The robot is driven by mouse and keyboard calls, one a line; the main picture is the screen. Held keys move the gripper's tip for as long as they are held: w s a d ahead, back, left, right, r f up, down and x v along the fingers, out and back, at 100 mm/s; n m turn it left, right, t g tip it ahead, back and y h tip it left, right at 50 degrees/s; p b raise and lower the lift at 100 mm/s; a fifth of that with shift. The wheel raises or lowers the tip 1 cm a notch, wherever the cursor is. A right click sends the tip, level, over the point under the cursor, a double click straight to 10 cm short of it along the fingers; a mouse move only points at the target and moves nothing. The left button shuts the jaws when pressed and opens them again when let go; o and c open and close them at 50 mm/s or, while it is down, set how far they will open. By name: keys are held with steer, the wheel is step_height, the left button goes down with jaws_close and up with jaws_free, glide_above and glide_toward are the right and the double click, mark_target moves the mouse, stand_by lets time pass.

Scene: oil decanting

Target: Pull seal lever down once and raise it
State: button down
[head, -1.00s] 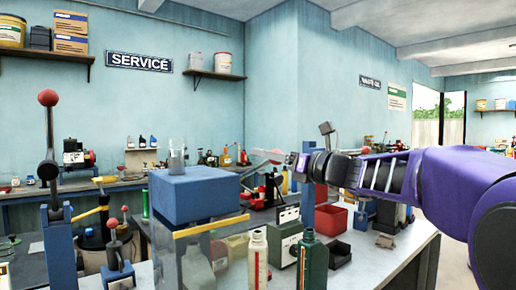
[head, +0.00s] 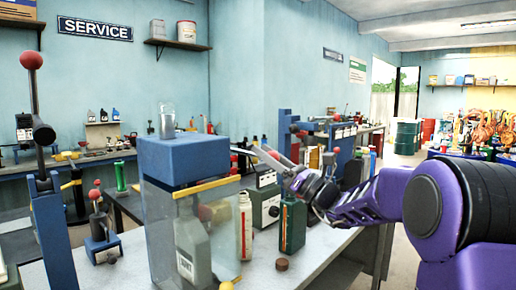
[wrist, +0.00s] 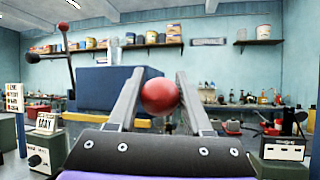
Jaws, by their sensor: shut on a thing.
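A red ball knob (wrist: 160,96) sits between the two grey fingers of my gripper (wrist: 160,100) in the wrist view. The fingers are shut on it. The lever's shaft below the knob is hidden behind my gripper in that view. In the head view my gripper (head: 270,153) reaches left, beside the blue-topped clear case, and a bit of red shows at its tips. I cannot make out the rest of the held lever there.
A blue-topped clear case (head: 183,160) with a grey jug inside stands at the front. A tall red-knobbed lever (head: 31,61) and a small red-knobbed press (head: 102,238) stand to its left. A green bottle (head: 292,225) and white bottle (head: 245,228) stand below my gripper.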

steer(key=shift+s+f, duration=0.15)
steer(key=shift+f, duration=0.35)
steer(key=c, duration=0.8)
jaws_free()
steer(key=o, duration=0.4)
steer(key=shift+s+r, duration=0.2)
steer(key=shift+s, duration=0.05)
steer(key=shift+o, duration=0.2)
steer(key=shift+w, duration=0.1)
steer(key=shift+d+f, duration=0.15)
steer(key=shift+d, duration=0.1)
steer(key=v, duration=1.7)
